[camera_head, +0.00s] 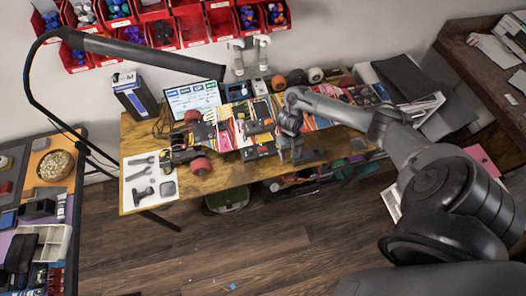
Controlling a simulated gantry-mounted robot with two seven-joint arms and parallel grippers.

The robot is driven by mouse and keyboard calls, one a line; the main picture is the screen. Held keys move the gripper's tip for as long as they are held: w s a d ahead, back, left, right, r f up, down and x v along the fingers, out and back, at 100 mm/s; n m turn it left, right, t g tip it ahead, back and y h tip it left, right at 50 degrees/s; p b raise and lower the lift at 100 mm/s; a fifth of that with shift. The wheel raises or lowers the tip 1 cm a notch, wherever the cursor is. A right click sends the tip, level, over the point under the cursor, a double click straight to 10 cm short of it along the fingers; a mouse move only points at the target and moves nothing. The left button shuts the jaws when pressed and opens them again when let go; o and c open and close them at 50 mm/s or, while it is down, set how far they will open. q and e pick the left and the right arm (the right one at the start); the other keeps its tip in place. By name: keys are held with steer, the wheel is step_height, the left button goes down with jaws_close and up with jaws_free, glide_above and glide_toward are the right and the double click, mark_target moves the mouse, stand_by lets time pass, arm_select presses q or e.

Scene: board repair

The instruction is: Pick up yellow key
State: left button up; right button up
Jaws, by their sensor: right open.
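I cannot make out the yellow key for certain. Small yellow marks show among the dark parts and colourful sheets on the wooden workbench (225,178), but they are too small to tell apart. My right gripper (290,158) comes in from the right and points down over the front middle of the bench. Its jaws are open, and I see nothing held between them. Dark parts lie close beside it, and the arm hides some of the bench behind. My left gripper is not in view.
A black lamp (150,55) arches over the left of the bench. A screen (193,98) and a dark box (135,95) stand at the back. A white sheet with tools (133,198) lies at left. Red bins (163,35) hang on the wall. The bench's front left is partly clear.

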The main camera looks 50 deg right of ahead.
steer(key=shift+t+h, duration=0.4)
steer(key=shift+t, duration=0.4)
steer(key=w+d+r, duration=0.1)
steer(key=w+r, duration=0.1)
steer(key=w+d+r, duration=0.3)
steer(key=w+r, duration=0.1)
steer(key=w, duration=0.1)
steer(key=shift+w+d+b, duration=0.1)
steer(key=shift+d+b, duration=0.2)
steer(key=shift+w+f, duration=0.25)
step_height(320, 180, down, 4)
steer(key=b, duration=0.2)
steer(key=shift+w+f+b, duration=0.1)
steer(key=shift+f+b, duration=0.1)
steer(key=shift+b, duration=0.15)
steer(key=shift+a+f, duration=0.15)
steer(key=shift+f, duration=2.45)
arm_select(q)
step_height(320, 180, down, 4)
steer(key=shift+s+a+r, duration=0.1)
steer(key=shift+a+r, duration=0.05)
arm_select(e)
jaws_close()
